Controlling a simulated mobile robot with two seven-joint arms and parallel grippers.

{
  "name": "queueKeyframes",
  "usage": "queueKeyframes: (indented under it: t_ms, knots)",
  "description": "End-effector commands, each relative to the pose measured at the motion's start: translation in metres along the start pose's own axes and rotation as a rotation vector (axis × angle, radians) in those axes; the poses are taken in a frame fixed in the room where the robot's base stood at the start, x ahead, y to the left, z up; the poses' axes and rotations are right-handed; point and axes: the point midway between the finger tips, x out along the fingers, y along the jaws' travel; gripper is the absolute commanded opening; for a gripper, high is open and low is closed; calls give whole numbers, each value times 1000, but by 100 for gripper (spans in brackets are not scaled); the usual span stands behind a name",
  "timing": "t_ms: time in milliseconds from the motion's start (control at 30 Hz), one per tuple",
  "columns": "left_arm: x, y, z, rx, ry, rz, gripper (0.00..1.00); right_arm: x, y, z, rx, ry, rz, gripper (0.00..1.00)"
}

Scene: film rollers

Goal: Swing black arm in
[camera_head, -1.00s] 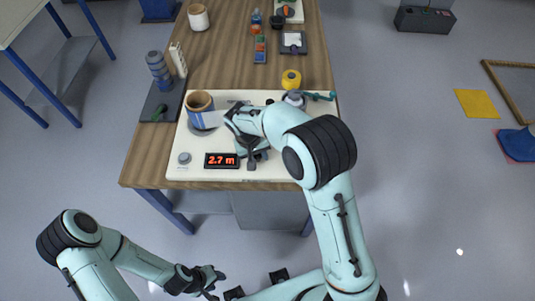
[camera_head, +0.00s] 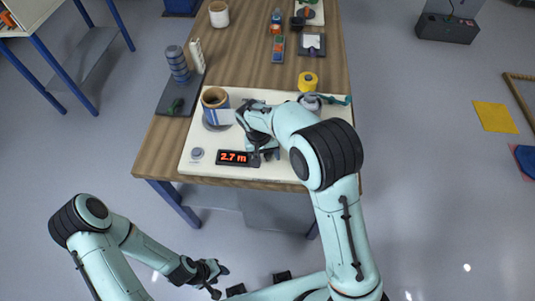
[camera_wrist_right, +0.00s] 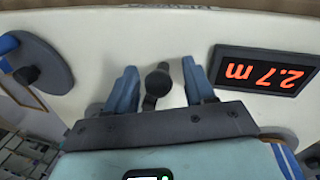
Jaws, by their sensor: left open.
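A small black arm with a round knob (camera_wrist_right: 157,80) stands on the cream board (camera_head: 196,169), between the blue fingers of my right gripper (camera_wrist_right: 158,88) in the right wrist view. The fingers are apart, with a gap on each side of the knob. In the head view my right gripper (camera_head: 258,143) is low over the board, right of the red 2.7 m display (camera_head: 236,158); the display also shows in the wrist view (camera_wrist_right: 264,70). My left gripper (camera_head: 213,275) is open and empty, below the table's front edge.
A blue-and-white roll with a tan core (camera_head: 214,110) stands on the board's left. A grey roller (camera_head: 311,102) with a teal handle stands at its right, near a yellow spool (camera_head: 308,81). A grey knob (camera_head: 197,154) sits front left. Stacked grey discs (camera_head: 177,64) stand left.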

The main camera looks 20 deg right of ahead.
Motion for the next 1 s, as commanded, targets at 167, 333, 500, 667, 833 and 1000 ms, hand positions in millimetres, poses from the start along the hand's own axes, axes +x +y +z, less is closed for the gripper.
queueKeyframes:
  t_ms: [167, 333, 500, 667, 833, 1000]
  knots:
    - [0, 0, 0, 0, 0, 0, 43, -1, 0, 0, -1, 0, 1, 54]
    - [-2, 1, -1, 0, 1, 0, 43, -20, 0, -1, -2, 4, -1, 54]
    - [-5, 3, -3, 2, 5, 2, 43, -58, 0, -1, -1, 6, -3, 54]
    - [-10, 6, -6, 3, 9, 3, 43, -94, 0, -1, -1, 5, -2, 54]
    - [-14, 8, -9, 4, 13, 4, 43, -121, 0, -1, -1, 3, -1, 54]
    - [-16, 9, -10, 5, 14, 5, 43, -133, 0, 0, 0, 0, 0, 54]
